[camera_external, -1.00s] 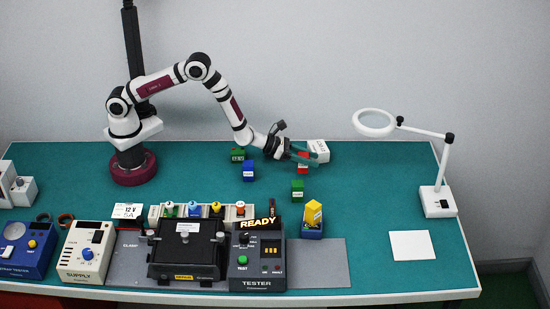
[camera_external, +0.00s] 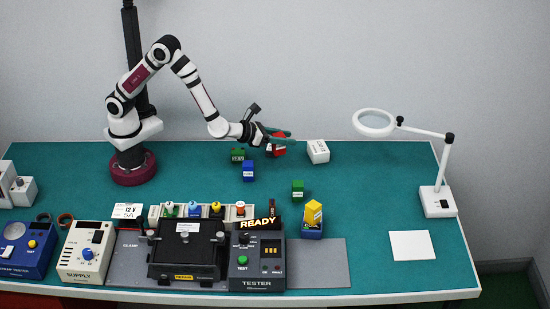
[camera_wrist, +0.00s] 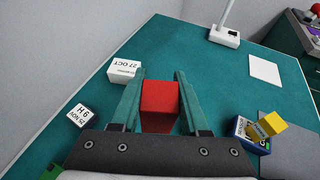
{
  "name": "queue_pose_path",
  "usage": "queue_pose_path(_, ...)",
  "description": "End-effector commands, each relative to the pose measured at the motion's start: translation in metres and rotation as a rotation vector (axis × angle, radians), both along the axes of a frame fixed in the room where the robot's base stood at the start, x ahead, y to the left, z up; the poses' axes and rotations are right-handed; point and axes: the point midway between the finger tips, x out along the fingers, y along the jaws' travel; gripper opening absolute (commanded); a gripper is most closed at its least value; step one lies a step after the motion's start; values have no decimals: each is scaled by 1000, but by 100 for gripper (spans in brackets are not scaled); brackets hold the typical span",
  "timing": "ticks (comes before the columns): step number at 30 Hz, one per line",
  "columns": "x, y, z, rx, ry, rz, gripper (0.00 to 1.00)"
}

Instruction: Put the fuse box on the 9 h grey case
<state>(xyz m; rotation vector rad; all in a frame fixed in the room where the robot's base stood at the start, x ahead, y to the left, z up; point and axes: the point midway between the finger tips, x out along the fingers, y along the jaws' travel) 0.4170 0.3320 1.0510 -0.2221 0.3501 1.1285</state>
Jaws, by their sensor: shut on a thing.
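My gripper (camera_external: 290,138) is shut on a red box (camera_external: 279,150), seen between the two green fingers in the wrist view (camera_wrist: 159,98). I cannot read a name on it, so I cannot confirm it is the fuse box. It appears raised above the table. A small dark case with a white label (camera_wrist: 81,116) is at lower left in the wrist view. Its label is upside down and reads 9H, 25 NOV. My arm seems to hide this case in the external view. My gripper is apart from it.
A white case (camera_external: 318,151) marked 27 OCT stands right of my gripper. Blue (camera_external: 248,171) and green (camera_external: 297,189) boxes stand nearer. Another green box (camera_external: 237,154) is left. A yellow block (camera_external: 313,212) sits on a blue base. A magnifier lamp (camera_external: 437,201) is right.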

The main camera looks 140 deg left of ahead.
Motion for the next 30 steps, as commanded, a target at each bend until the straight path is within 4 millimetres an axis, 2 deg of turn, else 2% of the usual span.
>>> queue_pose_path(3,-48,9,6,2,2,231,0)
queue_pose_path(6,-77,8,7,1,2,363,0)
queue_pose_path(8,-88,9,5,0,3,407,0)
queue_pose_path(10,-99,19,-3,1,6,432,0)
queue_pose_path(15,-125,67,-36,-1,7,435,0)
queue_pose_path(18,-137,90,-52,0,4,434,0)
queue_pose_path(21,-143,105,-61,0,2,430,0)
queue_pose_path(23,-145,109,-66,-1,3,429,0)
queue_pose_path(27,-145,110,-95,-1,4,426,0)
queue_pose_path(30,-145,110,-104,-1,2,427,0)
